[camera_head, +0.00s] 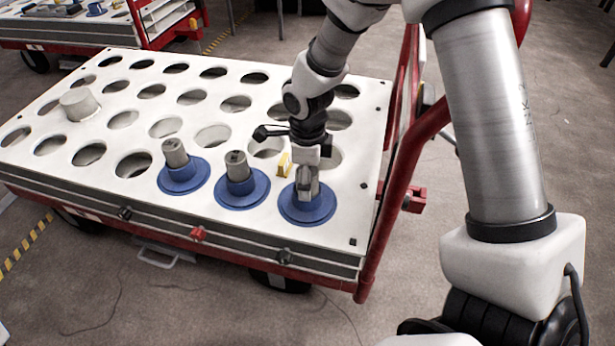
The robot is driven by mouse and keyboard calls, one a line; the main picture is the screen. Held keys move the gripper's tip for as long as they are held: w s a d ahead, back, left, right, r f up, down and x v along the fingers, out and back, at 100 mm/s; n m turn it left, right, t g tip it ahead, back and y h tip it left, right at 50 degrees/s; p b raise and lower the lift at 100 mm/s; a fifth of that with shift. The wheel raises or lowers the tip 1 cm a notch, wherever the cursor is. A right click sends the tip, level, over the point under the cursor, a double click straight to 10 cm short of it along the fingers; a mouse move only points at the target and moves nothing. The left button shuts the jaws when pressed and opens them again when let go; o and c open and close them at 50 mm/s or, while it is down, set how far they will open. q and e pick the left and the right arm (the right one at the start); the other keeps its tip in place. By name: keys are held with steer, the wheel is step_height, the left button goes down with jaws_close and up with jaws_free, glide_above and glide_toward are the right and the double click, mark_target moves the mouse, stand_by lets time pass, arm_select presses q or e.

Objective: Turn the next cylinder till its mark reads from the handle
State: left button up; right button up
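Three grey cylinders with blue flanged bases stand in the front row of the white cart top: the left one (175,153), the middle one (237,167) and the right one (315,187). Small dark marks show on the tops of the left and middle ones. My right gripper (306,185) points down over the right cylinder, with a finger against or just in front of its grey post. It hides that cylinder's top and any mark there. The far finger is hidden, so I cannot tell whether it grips. My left gripper is not in view.
The white top (215,222) has rows of mostly empty round holes. A plain pale cylinder (79,105) stands at the left. A small yellow piece (284,164) is beside my gripper. The cart's red handle frame (400,180) rises at the right. Another cart (95,30) stands behind.

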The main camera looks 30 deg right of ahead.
step_height(320, 180, up, 12)
steer(key=shift+f, duration=0.1)
stand_by(0.5)
